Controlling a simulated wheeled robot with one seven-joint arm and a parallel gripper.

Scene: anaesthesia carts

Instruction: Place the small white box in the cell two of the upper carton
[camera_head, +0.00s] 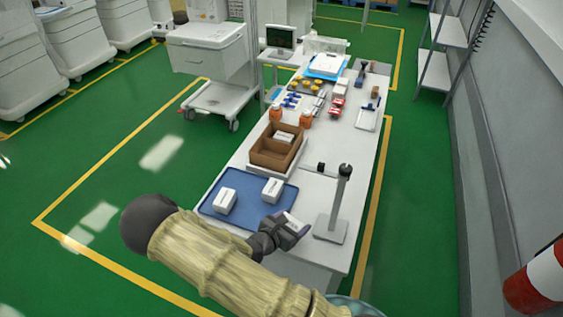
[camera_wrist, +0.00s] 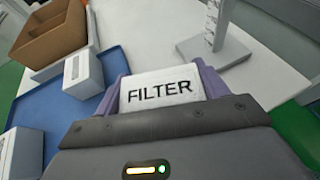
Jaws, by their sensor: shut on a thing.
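My gripper (camera_head: 297,228) is shut on a small white box (camera_wrist: 160,91) labelled FILTER, held between its two purple fingers in the wrist view. In the head view the held box (camera_head: 290,222) shows only partly, over the front right corner of the blue mat. The brown carton (camera_head: 262,158) stands beyond the mat, with inner dividers and a white box (camera_head: 284,137) in its far part. It also shows at the upper left of the wrist view (camera_wrist: 65,50). Cell numbers are not visible.
Two more white boxes, one left (camera_head: 225,201) and one right (camera_head: 272,190), sit on the blue mat (camera_head: 245,211). A grey stand with an upright post (camera_head: 341,195) is right of my gripper. Orange-capped bottles (camera_head: 306,119) stand behind the carton.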

